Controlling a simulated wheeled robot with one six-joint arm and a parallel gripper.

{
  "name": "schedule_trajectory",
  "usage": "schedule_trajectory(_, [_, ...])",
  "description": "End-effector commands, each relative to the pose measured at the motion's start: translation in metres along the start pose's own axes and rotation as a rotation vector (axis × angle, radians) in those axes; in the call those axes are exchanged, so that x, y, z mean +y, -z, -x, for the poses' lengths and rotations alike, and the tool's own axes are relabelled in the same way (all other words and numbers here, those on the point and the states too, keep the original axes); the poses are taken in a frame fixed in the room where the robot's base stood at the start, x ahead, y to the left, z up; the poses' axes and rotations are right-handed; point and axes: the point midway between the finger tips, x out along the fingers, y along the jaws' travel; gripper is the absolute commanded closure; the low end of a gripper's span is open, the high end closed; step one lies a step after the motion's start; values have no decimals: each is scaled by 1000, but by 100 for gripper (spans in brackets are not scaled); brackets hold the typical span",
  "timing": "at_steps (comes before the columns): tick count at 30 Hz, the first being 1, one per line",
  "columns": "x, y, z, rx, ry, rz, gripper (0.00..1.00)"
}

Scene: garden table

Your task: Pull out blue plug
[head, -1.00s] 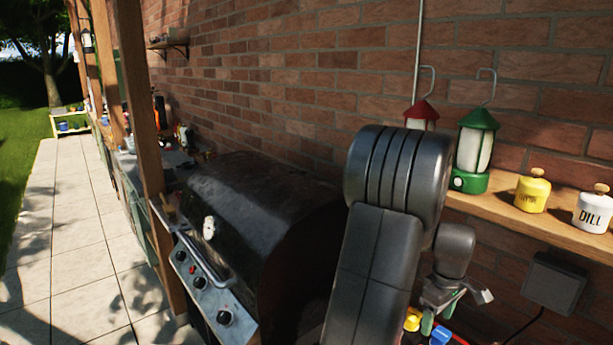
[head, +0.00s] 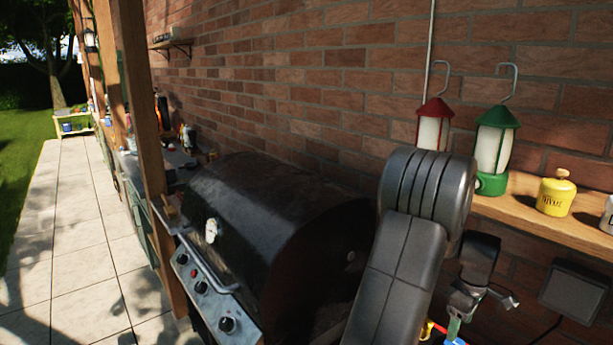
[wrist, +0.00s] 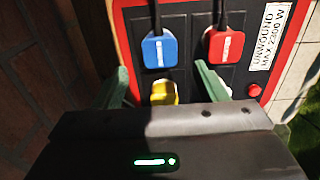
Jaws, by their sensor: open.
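In the wrist view the blue plug (wrist: 159,48) sits in the black socket panel (wrist: 190,80), with a black cord running up from it. A red plug (wrist: 223,45) sits to its right, and a yellow plug (wrist: 163,92) sits below it, partly hidden by my gripper's body. My gripper (wrist: 157,78) is open, its green fingers apart on either side of the yellow plug and below the blue one. Nothing is between the fingers that I can see held. In the head view my gripper (head: 480,308) is low at the right, and the plugs are mostly cut off.
A brick wall (head: 320,100) runs behind. A black grill (head: 270,220) stands left of my arm. A shelf (head: 520,205) above my gripper bears a red lantern (head: 432,125), a green lantern (head: 494,145) and a yellow jar (head: 556,193). The panel has a red frame (wrist: 119,40).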

Motion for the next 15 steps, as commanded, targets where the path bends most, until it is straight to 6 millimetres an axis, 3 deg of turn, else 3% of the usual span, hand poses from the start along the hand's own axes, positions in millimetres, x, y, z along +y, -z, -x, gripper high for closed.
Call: schedule_trajectory(15, [0,0,-72,0,1,0,35])
